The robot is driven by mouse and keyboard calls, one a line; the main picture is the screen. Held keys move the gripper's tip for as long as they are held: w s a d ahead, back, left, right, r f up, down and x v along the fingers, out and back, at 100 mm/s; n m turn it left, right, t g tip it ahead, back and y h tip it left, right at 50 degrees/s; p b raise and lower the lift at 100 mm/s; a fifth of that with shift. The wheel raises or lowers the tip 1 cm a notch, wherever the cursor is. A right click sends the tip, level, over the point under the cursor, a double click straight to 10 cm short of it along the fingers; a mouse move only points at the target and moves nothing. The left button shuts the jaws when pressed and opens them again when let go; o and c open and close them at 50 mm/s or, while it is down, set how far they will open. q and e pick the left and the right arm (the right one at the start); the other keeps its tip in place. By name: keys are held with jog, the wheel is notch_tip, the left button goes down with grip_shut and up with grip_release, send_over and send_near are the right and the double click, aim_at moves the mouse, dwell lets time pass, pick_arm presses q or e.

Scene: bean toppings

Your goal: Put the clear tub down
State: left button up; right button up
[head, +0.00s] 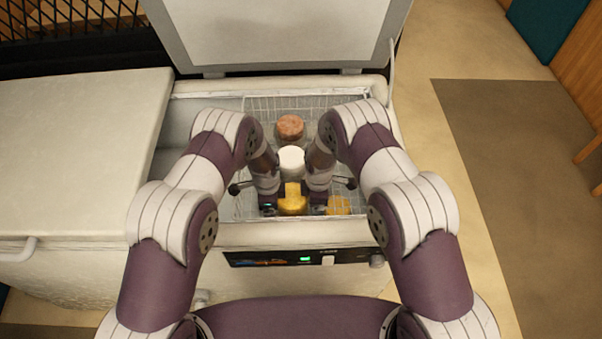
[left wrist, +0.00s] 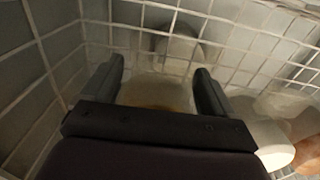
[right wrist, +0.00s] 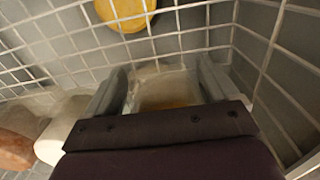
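The clear tub (head: 292,203), with yellowish contents, is low at the near side of the wire basket, between my two grippers. My left gripper (head: 270,207) is at its left side and my right gripper (head: 317,207) at its right side. In the left wrist view the clear tub (left wrist: 155,93) fills the gap between the fingers. The right wrist view shows the clear tub (right wrist: 165,90) between the other pair, which looks closed against its sides. The tub's underside is hidden, so I cannot tell whether it touches the basket floor.
A white tub (head: 291,160) stands just beyond the clear tub, with a reddish-brown tub (head: 290,127) behind it. Another yellow item (head: 339,206) lies to the right, beyond basket wires. The wire basket (head: 262,104) sits inside the open chest freezer (head: 232,233), whose walls surround my forearms.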

pick_arm(q)
jog(key=shift+r, duration=0.1)
notch_tip(320, 180, up, 11)
jog(key=shift+r, duration=0.4)
pick_arm(e)
jog(key=shift+r, duration=0.35)
notch_tip(320, 180, up, 11)
jog(key=shift+r, duration=0.15)
